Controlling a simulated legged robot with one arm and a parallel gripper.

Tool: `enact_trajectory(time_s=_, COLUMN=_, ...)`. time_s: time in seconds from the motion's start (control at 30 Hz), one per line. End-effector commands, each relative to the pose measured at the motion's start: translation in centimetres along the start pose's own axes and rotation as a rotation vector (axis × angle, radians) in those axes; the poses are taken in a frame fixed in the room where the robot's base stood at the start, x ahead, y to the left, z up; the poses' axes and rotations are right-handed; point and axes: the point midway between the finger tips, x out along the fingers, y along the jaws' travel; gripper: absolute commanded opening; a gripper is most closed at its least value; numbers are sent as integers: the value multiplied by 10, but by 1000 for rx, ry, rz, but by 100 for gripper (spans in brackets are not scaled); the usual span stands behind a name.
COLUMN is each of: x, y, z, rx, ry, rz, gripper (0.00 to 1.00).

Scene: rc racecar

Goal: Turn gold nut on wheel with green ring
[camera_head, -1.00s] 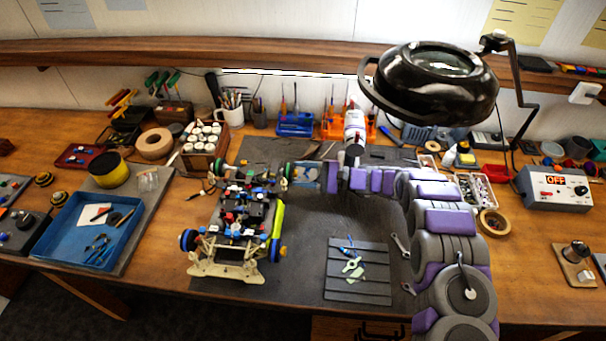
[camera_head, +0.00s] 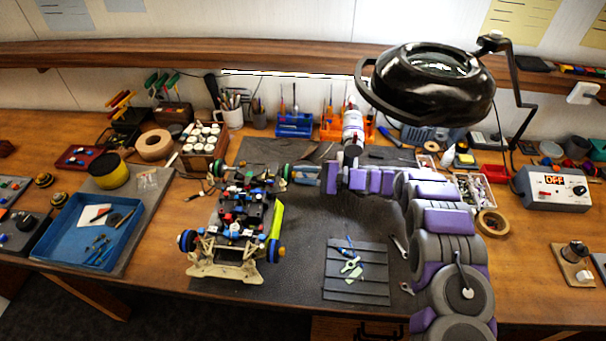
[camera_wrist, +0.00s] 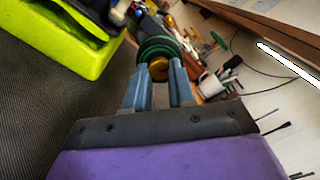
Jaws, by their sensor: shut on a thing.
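The RC car (camera_head: 240,220) stands on the dark mat, its wheels and chassis exposed. The wheel with the green ring (camera_wrist: 160,46) is at the car's far right corner; it also shows in the head view (camera_head: 287,171). The gold nut (camera_wrist: 158,69) sits at the centre of that wheel. My gripper (camera_wrist: 158,78) points straight at the wheel, and its two blue-grey fingers are shut on the gold nut, one on each side. In the head view my gripper (camera_head: 297,173) reaches the wheel from the right. The exact finger contact is partly hidden.
A lime-green body panel (camera_wrist: 75,35) lies along the car's side, close to my gripper. A grooved dark pad (camera_head: 357,272) with small parts lies in front of my arm. A black magnifier lamp (camera_head: 430,85) hangs above my arm.

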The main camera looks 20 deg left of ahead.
Motion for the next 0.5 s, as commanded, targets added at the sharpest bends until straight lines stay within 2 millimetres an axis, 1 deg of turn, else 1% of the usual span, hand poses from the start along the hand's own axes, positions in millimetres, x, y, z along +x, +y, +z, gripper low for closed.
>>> enact_trajectory(time_s=0.17, x=2, y=2, z=1, rx=-106, ry=-2, rz=4, gripper=0)
enact_trajectory(time_s=0.5, x=2, y=3, z=0, rx=-388, ry=-3, rz=4, gripper=0)
